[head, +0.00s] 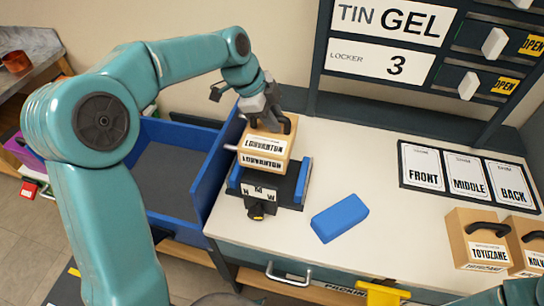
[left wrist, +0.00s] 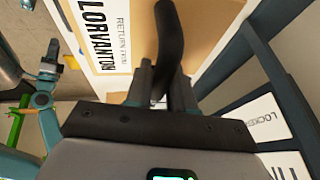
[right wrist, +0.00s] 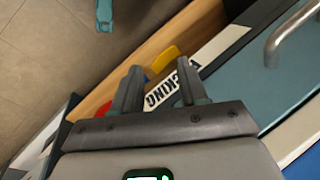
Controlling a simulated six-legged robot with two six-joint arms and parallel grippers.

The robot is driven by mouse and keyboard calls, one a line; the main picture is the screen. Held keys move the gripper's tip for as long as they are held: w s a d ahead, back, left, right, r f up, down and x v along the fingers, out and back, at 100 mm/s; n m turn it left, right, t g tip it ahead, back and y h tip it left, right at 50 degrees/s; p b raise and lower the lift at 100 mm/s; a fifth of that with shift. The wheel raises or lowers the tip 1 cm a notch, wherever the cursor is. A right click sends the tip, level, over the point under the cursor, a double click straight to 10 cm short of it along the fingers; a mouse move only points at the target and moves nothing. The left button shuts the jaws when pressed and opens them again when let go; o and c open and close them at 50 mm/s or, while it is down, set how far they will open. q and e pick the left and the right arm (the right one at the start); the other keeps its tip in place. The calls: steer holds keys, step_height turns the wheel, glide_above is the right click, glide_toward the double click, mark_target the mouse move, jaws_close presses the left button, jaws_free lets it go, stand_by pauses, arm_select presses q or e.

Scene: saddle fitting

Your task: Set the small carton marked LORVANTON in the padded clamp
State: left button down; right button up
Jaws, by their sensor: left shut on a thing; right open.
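The LORVANTON carton (head: 263,150) is a small tan box with white labels and a dark handle. My left gripper (head: 268,117) is shut on that handle from above. In the left wrist view the handle (left wrist: 170,40) stands between the fingers, beside the carton's label (left wrist: 97,35). The padded clamp (head: 272,192), a dark block with blue pads on two sides, is on the white worktop directly below the carton. The carton appears between or just above the pads; I cannot tell whether it touches the base. My right gripper (right wrist: 160,92) is open and empty near the bench front.
A blue block (head: 339,218) lies right of the clamp. A large blue bin (head: 165,185) stands to the left. Cartons marked TOYUZANE (head: 478,240) and another (head: 525,243) stand at right, below a FRONT, MIDDLE, BACK board (head: 468,178). A locker rack (head: 400,50) stands behind.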

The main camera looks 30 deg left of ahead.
mark_target(257, 134)
arm_select(q)
step_height(257, 134, down, 13)
steer(key=shift+s+d, duration=0.15)
steer(key=shift+s, duration=0.05)
steer(key=c, duration=1.1)
jaws_free()
steer(key=shift+c, duration=0.2)
steer(key=shift+o, duration=0.9)
steer(key=shift+p, duration=0.3)
steer(key=b+v, duration=0.1)
steer(key=v, duration=1.1)
steer(key=shift+r, duration=0.1)
